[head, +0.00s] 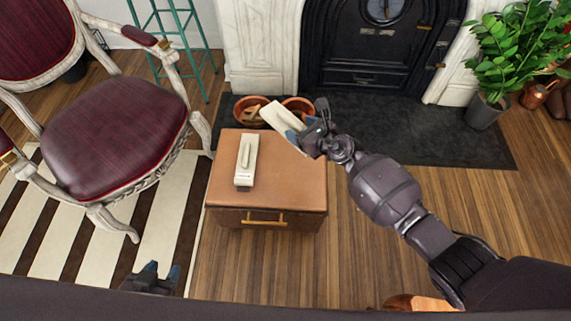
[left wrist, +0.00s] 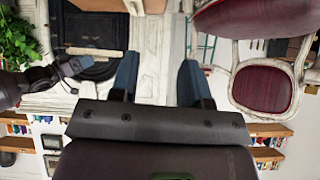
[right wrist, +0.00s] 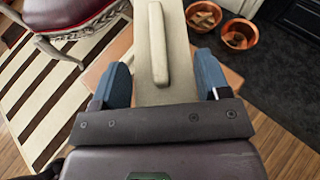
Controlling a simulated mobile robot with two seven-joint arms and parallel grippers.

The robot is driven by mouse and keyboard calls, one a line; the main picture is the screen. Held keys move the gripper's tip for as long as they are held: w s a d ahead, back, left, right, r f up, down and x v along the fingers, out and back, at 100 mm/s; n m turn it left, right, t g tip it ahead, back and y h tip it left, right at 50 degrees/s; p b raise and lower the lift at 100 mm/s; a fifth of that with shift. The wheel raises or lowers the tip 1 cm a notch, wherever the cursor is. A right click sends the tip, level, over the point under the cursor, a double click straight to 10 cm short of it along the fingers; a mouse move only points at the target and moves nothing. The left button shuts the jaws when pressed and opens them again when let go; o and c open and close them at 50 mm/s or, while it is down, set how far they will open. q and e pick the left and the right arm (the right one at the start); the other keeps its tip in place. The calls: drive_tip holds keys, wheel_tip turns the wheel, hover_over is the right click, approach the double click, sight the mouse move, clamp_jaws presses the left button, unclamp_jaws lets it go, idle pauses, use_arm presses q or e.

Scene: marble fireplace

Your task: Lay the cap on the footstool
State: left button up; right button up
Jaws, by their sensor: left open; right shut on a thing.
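The footstool (head: 290,195) is a tan leather-topped box with a drawer handle, in the middle of the head view. My right gripper (head: 313,135) is shut on a long cream board with a raised bar (head: 280,116), above the footstool's far right corner; the board (right wrist: 175,70) also shows between its fingers in the right wrist view. I cannot tell whether this board is the cap; I see no obvious cap. A similar cream board (head: 244,175) lies on the footstool's left half. My left gripper (head: 160,275) is open and empty at the lower left, apart from the footstool.
Two terracotta pots (head: 238,112) with wood pieces stand behind the footstool. A burgundy armchair (head: 115,130) stands on the striped rug to the left. The fireplace (head: 380,45) and a plant (head: 487,110) are at the back. The footstool's right half is bare.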

drive_tip(key=f+b, duration=0.8)
drive_tip(key=f, duration=0.7)
drive_tip(key=shift+s, duration=0.2)
use_arm(q)
drive_tip(key=w+f+m, duration=0.1)
drive_tip(key=w+d+f+m+b, duration=0.1)
drive_tip(key=f, duration=0.1)
drive_tip(key=shift+t+h, duration=0.3)
drive_tip(key=shift+t, duration=0.1)
use_arm(e)
drive_tip(key=shift+w+f, duration=0.15)
drive_tip(key=shift+f, duration=0.15)
drive_tip(key=f+b, duration=0.2)
drive_tip(key=f, duration=0.1)
drive_tip(key=shift+s+f, duration=0.2)
drive_tip(key=shift+w+f+b, duration=0.15)
drive_tip(key=shift+f+b, duration=0.2)
use_arm(q)
drive_tip(key=shift+a+f+n+t, duration=0.15)
drive_tip(key=shift+n+t, duration=0.15)
drive_tip(key=shift+t, duration=0.3)
use_arm(e)
drive_tip(key=shift+w+r, duration=0.1)
drive_tip(key=shift+r, duration=0.1)
